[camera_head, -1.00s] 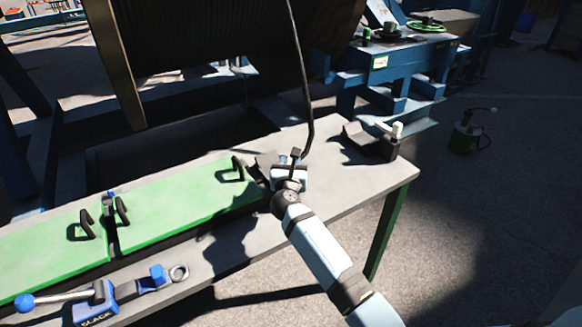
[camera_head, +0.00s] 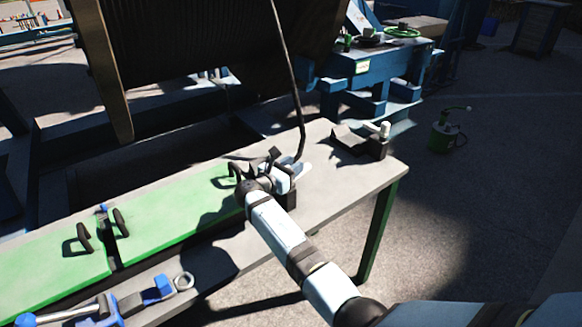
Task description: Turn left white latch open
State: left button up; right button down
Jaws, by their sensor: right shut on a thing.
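My right gripper (camera_head: 270,172) is over the right end of the workbench, beside the end of the green panel. It is shut on the left white latch, whose light-coloured end (camera_head: 302,169) shows just right of the fingers. A dark block (camera_head: 290,193) shows under the gripper. The gripper and wrist hide most of this latch, so its exact angle cannot be told. A second latch, with a white handle (camera_head: 384,130) on a dark block, stands apart to the right. My left gripper is not in view.
A thin dark cable (camera_head: 292,90) hangs from the reel (camera_head: 190,40) close behind my gripper. The green panels (camera_head: 170,215) carry black handles. A blue clamp tool (camera_head: 130,302) lies at the front left. The bench top (camera_head: 345,180) is clear right of the gripper.

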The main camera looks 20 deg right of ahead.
jog(key=shift+s+f+m+g+h, duration=0.15)
jog(key=shift+m+g+h, duration=0.45)
jog(key=shift+m+g, duration=0.8)
jog(key=shift+g, duration=0.4)
jog(key=c, duration=0.8)
grip_release()
jog(key=shift+c, duration=0.2)
jog(key=v, duration=1.3)
jog(key=shift+a+b, duration=0.35)
jog(key=shift+s, duration=0.15)
